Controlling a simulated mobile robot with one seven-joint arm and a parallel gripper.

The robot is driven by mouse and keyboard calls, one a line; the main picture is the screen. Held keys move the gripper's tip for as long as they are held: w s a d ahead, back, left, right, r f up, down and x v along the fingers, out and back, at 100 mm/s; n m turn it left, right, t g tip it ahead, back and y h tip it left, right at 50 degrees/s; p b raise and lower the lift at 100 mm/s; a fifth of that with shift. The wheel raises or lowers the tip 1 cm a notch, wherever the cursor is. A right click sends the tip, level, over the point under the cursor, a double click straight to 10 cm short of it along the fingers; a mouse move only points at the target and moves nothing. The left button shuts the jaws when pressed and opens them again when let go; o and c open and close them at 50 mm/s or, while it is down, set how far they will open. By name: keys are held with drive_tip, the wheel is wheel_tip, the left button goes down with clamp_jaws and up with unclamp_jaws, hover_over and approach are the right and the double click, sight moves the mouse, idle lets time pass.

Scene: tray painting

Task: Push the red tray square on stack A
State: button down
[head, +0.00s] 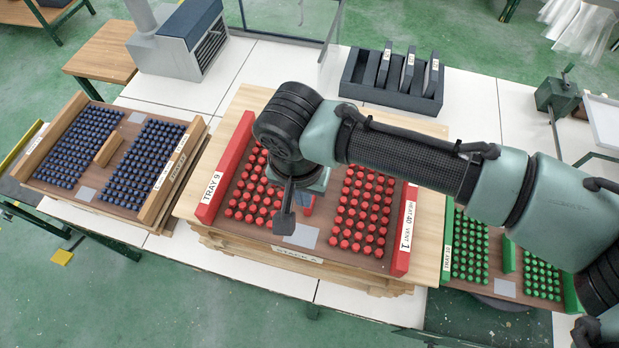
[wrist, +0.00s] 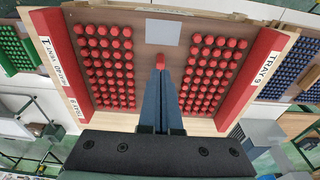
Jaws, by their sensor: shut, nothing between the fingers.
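The red tray (head: 307,236) has a brown base, red side walls and two blocks of red pegs. It lies on stack A (head: 320,273), a pile of pale wooden boards with a "STACK A" label at the front. A wide strip of board shows behind the tray, a narrow one in front. I cannot tell whether it is exactly square. My gripper (head: 284,222) is shut and empty, pointing down over the tray's middle between the peg blocks. In the wrist view its fingertips (wrist: 161,75) are by the red centre handle, partly hidden; contact is unclear.
A tray of blue pegs (head: 87,193) stands on the left, and a tray of green pegs (head: 505,289) on the right, partly behind my arm. A dark rack (head: 363,87) and a grey machine (head: 178,45) stand behind. White table shows between the stacks.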

sight(305, 225)
drive_tip(key=shift+f+b, duration=4.6)
drive_tip(key=shift+f, duration=0.8)
drive_tip(key=shift+w+d+r, duration=0.1)
drive_tip(key=shift+w+d, duration=0.25)
drive_tip(key=shift+w, duration=0.9)
drive_tip(key=shift+w+d+f, duration=0.1)
drive_tip(key=shift+w+d, duration=0.3)
drive_tip(key=shift+w, duration=0.9)
drive_tip(key=shift+w+d+r, duration=0.1)
drive_tip(key=shift+w+d, duration=0.25)
drive_tip(key=shift+w, duration=0.9)
drive_tip(key=shift+s, duration=0.1)
drive_tip(key=shift+s+a+p, duration=0.2)
drive_tip(key=shift+s+p, duration=0.25)
drive_tip(key=shift+s, duration=0.2)
wheel_tip(305, 225, up, 9)
drive_tip(key=p, duration=0.8)
